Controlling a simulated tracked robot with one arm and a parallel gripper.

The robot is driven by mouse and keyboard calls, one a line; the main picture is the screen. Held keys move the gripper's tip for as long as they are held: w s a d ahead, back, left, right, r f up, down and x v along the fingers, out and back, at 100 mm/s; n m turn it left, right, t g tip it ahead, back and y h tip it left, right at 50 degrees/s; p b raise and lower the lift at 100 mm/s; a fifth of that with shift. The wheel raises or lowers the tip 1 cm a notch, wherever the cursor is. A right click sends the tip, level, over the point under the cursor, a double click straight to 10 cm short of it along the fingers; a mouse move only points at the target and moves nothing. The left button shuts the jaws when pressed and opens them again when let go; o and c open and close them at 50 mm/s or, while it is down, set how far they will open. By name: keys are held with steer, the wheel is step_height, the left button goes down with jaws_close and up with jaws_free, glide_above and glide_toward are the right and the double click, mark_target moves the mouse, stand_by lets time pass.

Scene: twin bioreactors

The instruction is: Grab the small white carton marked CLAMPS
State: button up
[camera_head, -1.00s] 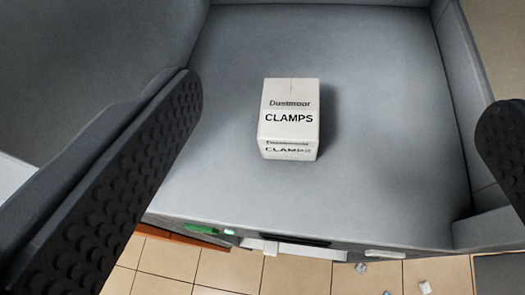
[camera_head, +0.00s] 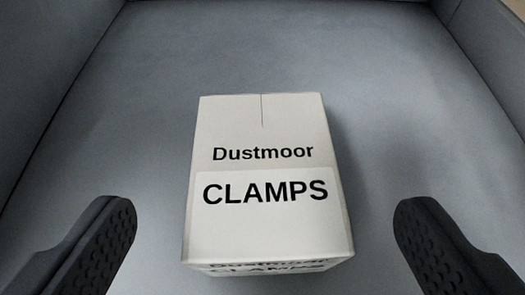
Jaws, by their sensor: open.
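The small white carton (camera_head: 262,225) stands on a grey surface in the middle of the view. Its top reads "Dustmoor" and "CLAMPS", and the same words show, foreshortened, on its near side. My gripper (camera_head: 265,240) is open, with one dark studded finger to the left of the carton and the other to the right. There is a visible gap between each finger and the carton, and neither touches it. The jaws are empty.
The grey surface (camera_head: 400,130) around the carton is bare. Raised grey walls (camera_head: 60,60) bound it at the left, at the right and along the back.

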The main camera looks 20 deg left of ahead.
mark_target(264, 193)
steer(key=shift+x, duration=3.05)
steer(key=shift+s, duration=0.1)
steer(key=shift+c, duration=0.3)
steer(key=c, duration=1.1)
